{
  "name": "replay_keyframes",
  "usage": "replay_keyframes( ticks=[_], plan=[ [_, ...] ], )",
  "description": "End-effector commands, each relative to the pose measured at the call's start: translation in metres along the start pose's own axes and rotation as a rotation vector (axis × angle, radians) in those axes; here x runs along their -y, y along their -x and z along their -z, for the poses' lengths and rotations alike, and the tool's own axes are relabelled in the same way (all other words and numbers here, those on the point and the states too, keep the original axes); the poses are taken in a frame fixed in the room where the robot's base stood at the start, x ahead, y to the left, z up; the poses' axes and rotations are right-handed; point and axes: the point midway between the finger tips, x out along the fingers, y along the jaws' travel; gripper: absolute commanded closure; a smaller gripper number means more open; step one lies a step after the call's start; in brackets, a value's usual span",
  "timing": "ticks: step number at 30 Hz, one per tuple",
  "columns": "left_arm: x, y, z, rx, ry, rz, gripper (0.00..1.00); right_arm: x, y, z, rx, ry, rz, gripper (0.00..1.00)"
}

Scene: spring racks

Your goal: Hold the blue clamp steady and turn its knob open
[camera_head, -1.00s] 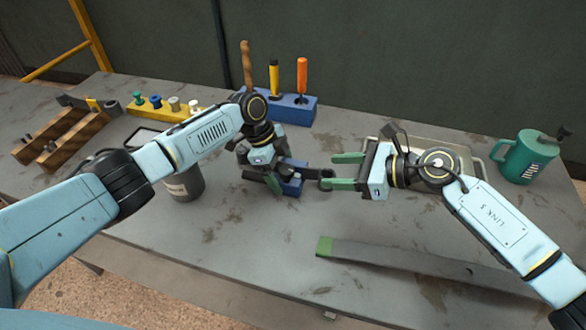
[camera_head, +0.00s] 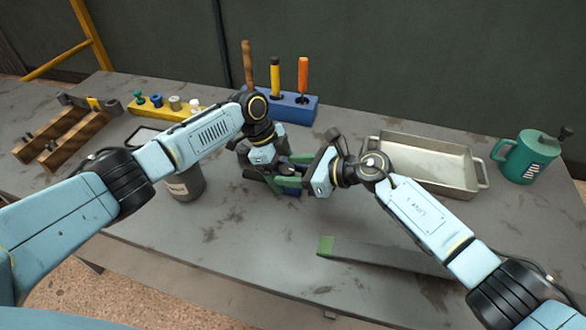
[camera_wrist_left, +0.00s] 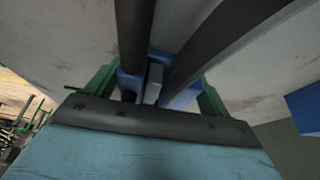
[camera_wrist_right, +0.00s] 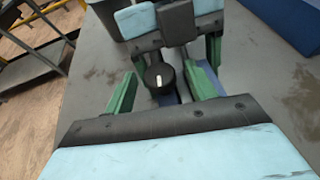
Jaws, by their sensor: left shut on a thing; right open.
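The blue clamp (camera_head: 291,190) is mostly hidden by my two grippers near the middle of the table. In the left wrist view its blue body (camera_wrist_left: 181,98) and dark bars sit between the green fingers of my left gripper (camera_wrist_left: 155,92), which is shut on it. In the right wrist view the clamp's round black knob (camera_wrist_right: 159,78), with a white mark, lies between the green fingers of my right gripper (camera_wrist_right: 163,90). That gripper is open, with gaps beside the knob. In the head view my right gripper (camera_head: 290,170) comes in from the right, close to the left one.
A blue tool block (camera_head: 298,108) stands behind the grippers. A metal tray (camera_head: 425,180) and green mug (camera_head: 517,157) are at the right. A green-ended bar (camera_head: 380,256) lies in front. A grey can (camera_head: 186,184) stands under my left arm.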

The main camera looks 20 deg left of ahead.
Motion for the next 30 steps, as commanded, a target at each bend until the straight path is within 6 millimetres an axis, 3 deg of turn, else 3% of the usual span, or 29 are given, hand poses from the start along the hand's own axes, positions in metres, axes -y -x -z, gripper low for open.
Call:
replay_keyframes(
  ticks=[7,18,30],
  plan=[
    [0.0007,0.0010,0.0009,-0.002,0.000,0.002,0.58,0.0002,-0.0005,-0.0001,0.000,0.000,0.000,0.44],
    [0.0007,0.0010,0.0010,-0.002,0.000,0.002,0.58,0.0002,-0.0003,0.0000,0.000,0.000,0.001,0.89],
    [0.0006,0.0011,0.0011,-0.002,-0.001,0.001,0.58,0.0026,-0.0011,0.0000,-0.002,0.048,-0.118,0.89]
  ],
)
